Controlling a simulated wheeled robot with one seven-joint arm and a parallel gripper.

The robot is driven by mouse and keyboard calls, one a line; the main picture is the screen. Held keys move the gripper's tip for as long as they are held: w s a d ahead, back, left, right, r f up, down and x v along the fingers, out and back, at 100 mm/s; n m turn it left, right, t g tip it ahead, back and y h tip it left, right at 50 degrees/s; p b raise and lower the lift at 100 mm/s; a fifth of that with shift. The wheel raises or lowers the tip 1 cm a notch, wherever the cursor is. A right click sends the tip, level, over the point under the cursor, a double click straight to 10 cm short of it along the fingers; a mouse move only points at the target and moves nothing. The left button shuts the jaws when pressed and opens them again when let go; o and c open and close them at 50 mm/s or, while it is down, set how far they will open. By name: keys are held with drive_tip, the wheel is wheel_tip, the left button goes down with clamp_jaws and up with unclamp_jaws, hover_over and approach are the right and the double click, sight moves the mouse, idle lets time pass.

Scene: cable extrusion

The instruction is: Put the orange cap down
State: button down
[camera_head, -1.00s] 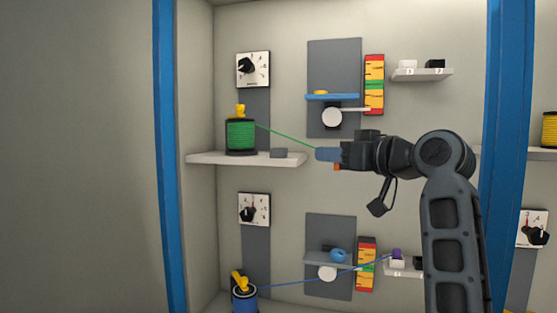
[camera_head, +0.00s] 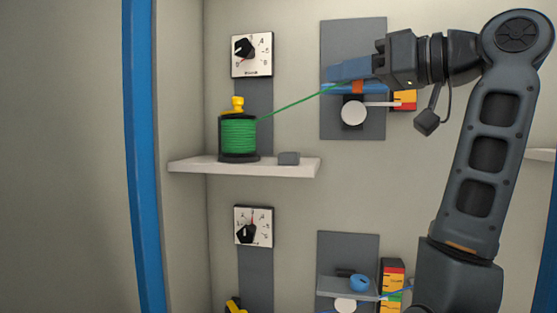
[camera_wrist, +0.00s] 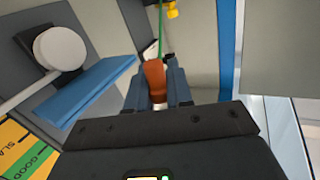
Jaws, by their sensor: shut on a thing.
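My gripper (camera_head: 335,72) is shut on the orange cap (camera_wrist: 154,78), which shows between the blue fingers in the wrist view. In the head view only a small part of the cap (camera_head: 358,87) shows below the fingers, in front of the upper blue shelf (camera_head: 335,88). A taut green cable (camera_head: 295,103) runs from the green spool (camera_head: 238,137) to the gripper. The wrist view shows the blue shelf (camera_wrist: 88,92) to the left of the fingers. I cannot tell whether the cap touches it.
A white round knob (camera_head: 353,113) with a lever sits under the blue shelf, beside a coloured gauge (camera_head: 405,100). The spool and a small grey block (camera_head: 289,158) stand on a white shelf (camera_head: 240,169). A blue post (camera_head: 143,150) stands at the left.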

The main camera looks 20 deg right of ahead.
drive_tip(key=w+a+r+p, duration=0.3)
drive_tip(key=w+a+r, duration=0.4)
drive_tip(key=w, duration=0.2)
drive_tip(key=shift+n+h, duration=0.3)
drive_tip(key=shift+h, duration=0.1)
drive_tip(key=f, duration=1.2)
drive_tip(key=f+p, duration=0.1)
drive_tip(key=f, duration=0.5)
drive_tip(key=shift+a, duration=0.3)
drive_tip(key=shift+f, duration=0.1)
